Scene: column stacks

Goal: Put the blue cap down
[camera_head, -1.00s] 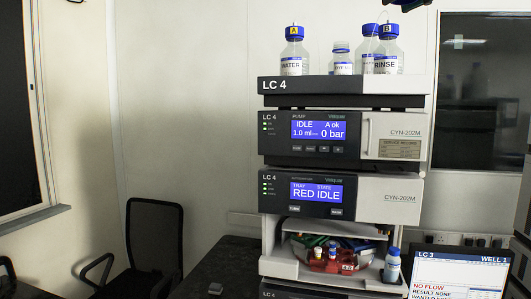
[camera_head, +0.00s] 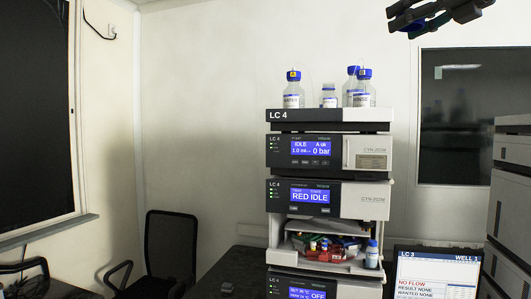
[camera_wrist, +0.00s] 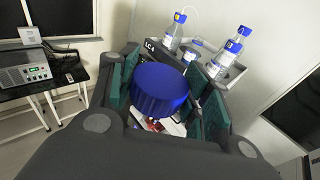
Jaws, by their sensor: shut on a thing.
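My gripper (camera_head: 437,14) is high at the top right of the head view, above and right of the LC 4 stack. In the wrist view its pads are shut on the blue cap (camera_wrist: 160,90), a ribbed cap with its flat top towards the camera. The cap is in the air, away from any surface.
The LC 4 stack (camera_head: 330,127) carries several bottles on top, among them water bottle A (camera_head: 293,97), a small bottle (camera_head: 328,98) and the rinse bottle (camera_head: 363,97). A dark bench (camera_head: 235,270) has clear room left of the stack. A screen (camera_head: 437,272) stands at right.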

